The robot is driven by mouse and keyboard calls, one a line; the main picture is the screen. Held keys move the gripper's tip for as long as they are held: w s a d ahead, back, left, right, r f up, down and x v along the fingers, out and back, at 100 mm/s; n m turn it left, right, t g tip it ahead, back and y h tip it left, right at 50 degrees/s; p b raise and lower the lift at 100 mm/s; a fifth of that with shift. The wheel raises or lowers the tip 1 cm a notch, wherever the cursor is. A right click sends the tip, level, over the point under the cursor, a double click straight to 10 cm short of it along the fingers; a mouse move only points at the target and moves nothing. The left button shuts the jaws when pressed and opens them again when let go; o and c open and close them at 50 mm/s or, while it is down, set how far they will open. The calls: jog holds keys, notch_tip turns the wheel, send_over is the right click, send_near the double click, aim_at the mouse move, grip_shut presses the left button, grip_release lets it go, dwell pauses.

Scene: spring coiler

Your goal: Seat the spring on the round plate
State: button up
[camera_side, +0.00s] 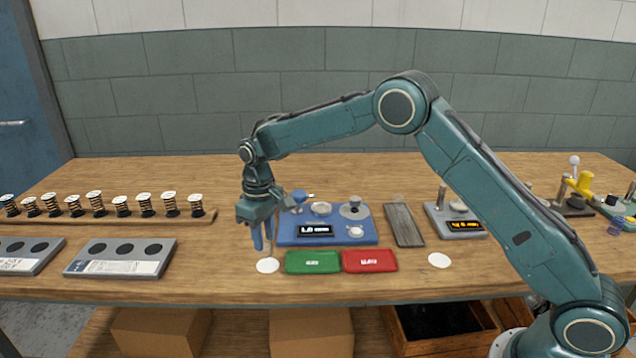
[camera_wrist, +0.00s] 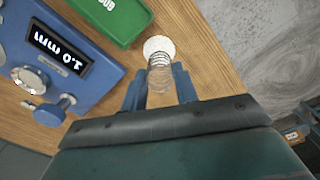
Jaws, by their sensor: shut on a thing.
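My gripper (camera_side: 263,240) points down over the front part of the bench, left of the green tray. In the wrist view, my gripper (camera_wrist: 160,82) is shut on a thin wire spring (camera_wrist: 160,73), with one blue finger on each side. The spring's far end overlaps a white round disc (camera_wrist: 159,47) on the wood. The same disc shows in the side view (camera_side: 268,266), just below the fingers. I cannot tell whether the spring touches it.
A green tray (camera_side: 312,262) and a red tray (camera_side: 369,261) lie right of my gripper. Another white disc (camera_side: 439,260) lies farther right. A wooden rack (camera_side: 107,216) with several springs and grey hole blocks (camera_side: 121,257) stand left. Bare wood lies between the blocks and my gripper.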

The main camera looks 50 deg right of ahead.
notch_tip(320, 180, up, 11)
jog(key=w+d+f+m, duration=0.1)
jog(key=w+d+m, duration=0.15)
jog(key=d, duration=0.95)
jog(key=w+d+m, duration=0.2)
jog(key=d+m, duration=0.2)
jog(key=d, duration=0.8)
jog(key=shift+n, duration=0.25)
jog(key=shift+a+f, duration=0.1)
jog(key=shift+f, duration=2)
jog(key=shift+f, duration=0.15)
jog(key=shift+f, duration=2.55)
jog(key=shift+f, duration=0.65)
